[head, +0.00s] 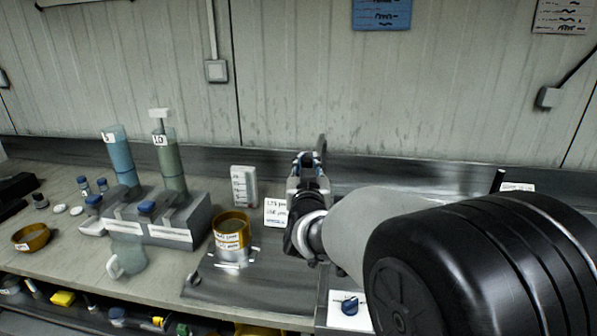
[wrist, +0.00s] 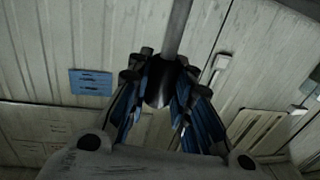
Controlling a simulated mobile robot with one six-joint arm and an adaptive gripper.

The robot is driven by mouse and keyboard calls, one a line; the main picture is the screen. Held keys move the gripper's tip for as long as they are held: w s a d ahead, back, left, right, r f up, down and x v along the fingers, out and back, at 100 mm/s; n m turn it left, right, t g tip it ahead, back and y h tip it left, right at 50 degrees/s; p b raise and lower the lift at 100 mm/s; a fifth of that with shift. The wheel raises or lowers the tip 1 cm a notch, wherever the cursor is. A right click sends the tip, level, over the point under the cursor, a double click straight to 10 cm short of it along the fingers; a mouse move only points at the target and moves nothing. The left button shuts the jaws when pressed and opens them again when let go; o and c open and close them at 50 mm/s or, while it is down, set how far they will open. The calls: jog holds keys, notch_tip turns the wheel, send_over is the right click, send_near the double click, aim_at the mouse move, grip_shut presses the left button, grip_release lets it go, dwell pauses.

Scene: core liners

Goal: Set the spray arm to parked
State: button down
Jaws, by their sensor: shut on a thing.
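My gripper (head: 308,163) is at the middle of the head view, near the back of the counter. In the wrist view my gripper (wrist: 160,88) has its blue-padded fingers closed around the dark rounded end of a grey bar. This bar, which looks like the spray arm (wrist: 178,25), runs up and away from between the fingers. In the head view a thin dark upright piece, likely the same spray arm (head: 321,146), shows just behind the fingers. Its base and pivot are hidden, and I cannot tell its set position.
A yellow-banded metal cup (head: 232,232) stands on a plate left of my gripper. A grey block (head: 190,222) with tall labelled cylinders (head: 170,165), a glass mug (head: 128,258) and a brown bowl (head: 31,238) are further left. A blue knob (head: 349,306) sits below my arm.

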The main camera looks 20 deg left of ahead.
jog(key=shift+d+f, duration=0.25)
jog(key=shift+d, duration=0.1)
jog(key=c, duration=1.9)
grip_release()
jog(key=shift+o, duration=1.3)
jog(key=shift+s+r, duration=0.15)
jog(key=shift+s, duration=0.05)
jog(key=shift+o, duration=1.1)
jog(key=shift+w, duration=0.1)
jog(key=shift+r, duration=0.1)
jog(key=v, duration=1.2)
